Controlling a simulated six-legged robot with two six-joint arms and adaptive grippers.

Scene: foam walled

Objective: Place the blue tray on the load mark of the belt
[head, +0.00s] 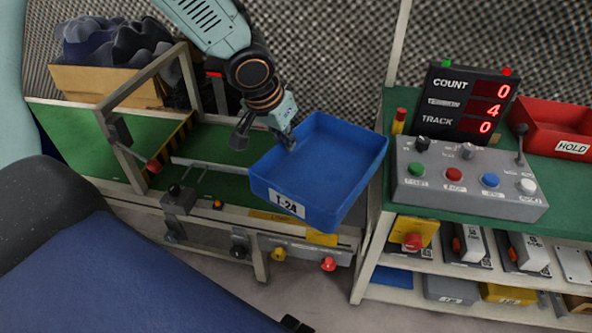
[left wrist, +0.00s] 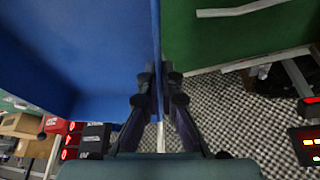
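The blue tray (head: 325,165), labelled T-24, hangs in the air over the right end of the green belt (head: 225,145), slightly tilted in the picture. My left gripper (head: 270,138) is at the tray's left rim, shut on its wall. In the left wrist view the gripper (left wrist: 160,80) has one finger on each side of the blue tray wall (left wrist: 100,60), and the green belt (left wrist: 220,35) shows to the right. A yellow patch (head: 322,238) shows at the belt's front edge below the tray; I cannot tell whether it is the load mark. My right gripper is not in view.
A metal gate frame (head: 125,150) with striped tape behind it spans the belt on the left. To the right stand a control box (head: 465,180) with buttons, a count display (head: 465,105) and a red HOLD tray (head: 560,130). A cardboard box (head: 105,82) stands behind.

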